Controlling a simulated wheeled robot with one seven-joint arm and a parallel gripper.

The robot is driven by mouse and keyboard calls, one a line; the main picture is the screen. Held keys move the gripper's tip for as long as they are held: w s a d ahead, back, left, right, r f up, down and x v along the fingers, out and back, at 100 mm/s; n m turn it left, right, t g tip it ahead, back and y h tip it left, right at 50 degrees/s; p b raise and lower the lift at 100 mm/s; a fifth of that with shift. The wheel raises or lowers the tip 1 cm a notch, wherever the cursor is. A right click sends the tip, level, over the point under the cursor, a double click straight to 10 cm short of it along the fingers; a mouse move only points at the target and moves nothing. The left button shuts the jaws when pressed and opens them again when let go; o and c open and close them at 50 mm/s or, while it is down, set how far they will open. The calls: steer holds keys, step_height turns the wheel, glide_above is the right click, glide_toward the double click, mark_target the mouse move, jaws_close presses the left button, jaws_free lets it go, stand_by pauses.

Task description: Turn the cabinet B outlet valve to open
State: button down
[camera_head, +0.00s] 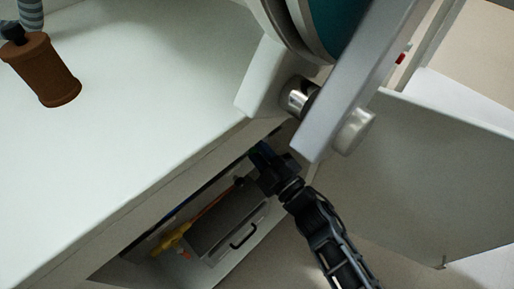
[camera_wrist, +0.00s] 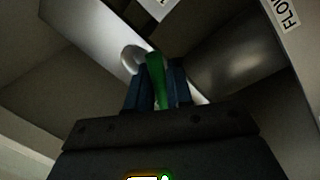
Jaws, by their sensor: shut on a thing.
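In the wrist view, a green lever-like handle (camera_wrist: 157,82) stands between the blue fingers of my gripper (camera_wrist: 157,88), which are shut on it. It looks like a valve handle, but the lettering that would name it as cabinet B's outlet is not readable. A pale rounded part (camera_wrist: 131,58) sits just behind it. In the head view, my gripper (camera_head: 259,153) reaches in under the front edge of the white worktop. The handle is hidden there, and its exact turn angle cannot be told.
A white panel like an open door (camera_head: 430,175) stands right of my arm. Under the worktop (camera_head: 130,130) are a grey box (camera_head: 232,225) with a black handle and a yellow-orange item (camera_head: 172,240). A brown cylinder (camera_head: 42,70) stands on top. A partly cut-off label (camera_wrist: 286,14) shows in the wrist view.

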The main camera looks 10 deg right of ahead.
steer(key=c, duration=1.2)
jaws_free()
steer(key=shift+v, duration=3.9)
